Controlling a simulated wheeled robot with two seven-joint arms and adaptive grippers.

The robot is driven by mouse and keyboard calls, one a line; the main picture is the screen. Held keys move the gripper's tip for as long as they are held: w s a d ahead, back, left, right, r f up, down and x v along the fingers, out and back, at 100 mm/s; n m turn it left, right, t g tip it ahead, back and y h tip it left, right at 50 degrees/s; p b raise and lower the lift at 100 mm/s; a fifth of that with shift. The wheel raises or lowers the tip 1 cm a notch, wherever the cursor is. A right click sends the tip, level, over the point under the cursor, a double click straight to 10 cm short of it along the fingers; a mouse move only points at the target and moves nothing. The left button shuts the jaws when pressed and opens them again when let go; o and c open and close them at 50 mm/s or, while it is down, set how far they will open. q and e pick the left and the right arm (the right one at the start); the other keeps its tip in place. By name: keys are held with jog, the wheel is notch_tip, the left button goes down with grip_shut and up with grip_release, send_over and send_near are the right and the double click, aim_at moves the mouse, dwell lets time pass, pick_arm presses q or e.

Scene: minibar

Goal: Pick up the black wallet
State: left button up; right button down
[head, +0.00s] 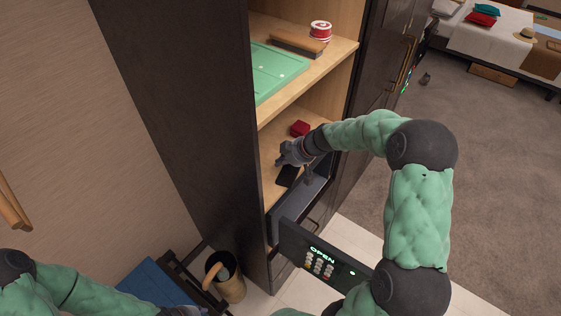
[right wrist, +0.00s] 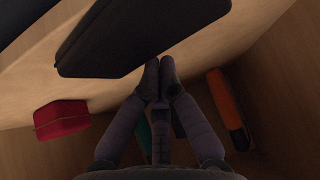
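The black wallet (head: 287,176) is a flat dark rectangle on the middle shelf of the cabinet, just below my right gripper in the head view. It fills the upper part of the right wrist view (right wrist: 140,38), just beyond the fingertips. My right gripper (head: 284,160) reaches into the shelf space from the right. Its two fingertips (right wrist: 160,72) are close together near the wallet's edge, with nothing visible held between them. Whether they touch the wallet is unclear.
An orange and black item (right wrist: 228,106) is right of the fingers.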

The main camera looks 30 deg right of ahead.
jog(key=shift+s+d+f+b, duration=0.15)
jog(key=shift+s+d+b, duration=0.4)
jog(key=shift+b, duration=0.6)
jog(key=shift+s+b, duration=0.3)
jog(key=shift+s, duration=0.05)
jog(key=shift+w, duration=0.1)
